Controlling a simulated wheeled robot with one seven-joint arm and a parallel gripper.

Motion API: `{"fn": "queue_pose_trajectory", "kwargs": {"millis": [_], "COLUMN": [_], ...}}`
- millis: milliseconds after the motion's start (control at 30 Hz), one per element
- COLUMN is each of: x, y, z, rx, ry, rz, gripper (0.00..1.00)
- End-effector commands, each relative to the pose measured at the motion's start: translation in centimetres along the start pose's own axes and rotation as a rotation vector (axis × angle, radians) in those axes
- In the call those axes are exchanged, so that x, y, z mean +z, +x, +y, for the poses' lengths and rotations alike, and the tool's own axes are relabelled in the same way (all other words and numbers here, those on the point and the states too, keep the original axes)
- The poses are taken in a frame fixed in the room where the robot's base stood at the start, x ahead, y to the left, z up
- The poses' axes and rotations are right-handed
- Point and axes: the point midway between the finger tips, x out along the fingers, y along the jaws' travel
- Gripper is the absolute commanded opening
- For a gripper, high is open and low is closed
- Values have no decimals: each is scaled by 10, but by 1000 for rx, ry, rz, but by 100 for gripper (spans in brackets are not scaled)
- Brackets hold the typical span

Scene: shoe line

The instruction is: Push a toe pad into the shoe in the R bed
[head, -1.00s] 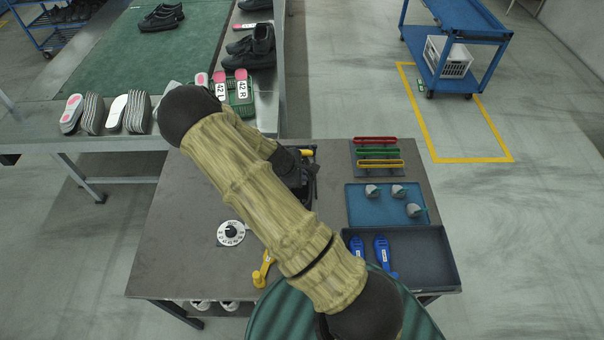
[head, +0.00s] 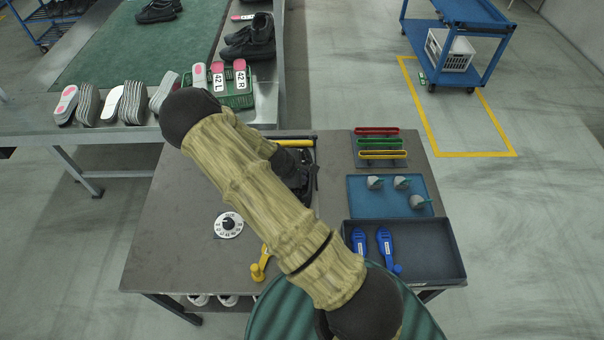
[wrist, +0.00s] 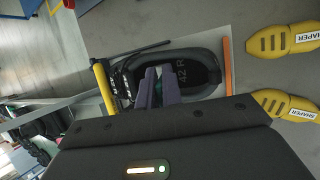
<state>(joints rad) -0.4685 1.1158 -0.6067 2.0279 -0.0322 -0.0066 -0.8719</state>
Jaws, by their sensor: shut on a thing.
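A black shoe (wrist: 205,70) lies in a bed below my gripper in the wrist view, its opening up and an insole marked 42 R inside. A yellow bar (wrist: 104,88) crosses at its laced end and an orange bar (wrist: 228,66) stands at its other end. My gripper (wrist: 158,76) has its purple fingers over the shoe opening, near the laces. It is shut on a small teal-grey thing, probably a toe pad (wrist: 160,87), mostly hidden between the fingers. Whether the pad touches the shoe I cannot tell. Three grey toe pads (head: 401,183) stand in the blue tray (head: 362,208).
Yellow shapers (wrist: 288,38) lie right of the shoe in the wrist view. In the head view, a dark tray (head: 430,250) with blue tools (head: 385,243), a rack of coloured bars (head: 380,154) and a dial (head: 229,225) share the table. A bench (head: 140,140) with insoles stands behind.

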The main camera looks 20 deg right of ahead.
Motion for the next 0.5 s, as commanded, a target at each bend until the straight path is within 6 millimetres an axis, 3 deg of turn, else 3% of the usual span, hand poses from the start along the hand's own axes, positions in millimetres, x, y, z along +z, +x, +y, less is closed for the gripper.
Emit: {"fn": "queue_pose_trajectory", "kwargs": {"millis": [500], "x": [-11], "y": [27], "z": [2], "rx": [0], "ry": [1], "rz": [0], "gripper": [0]}}
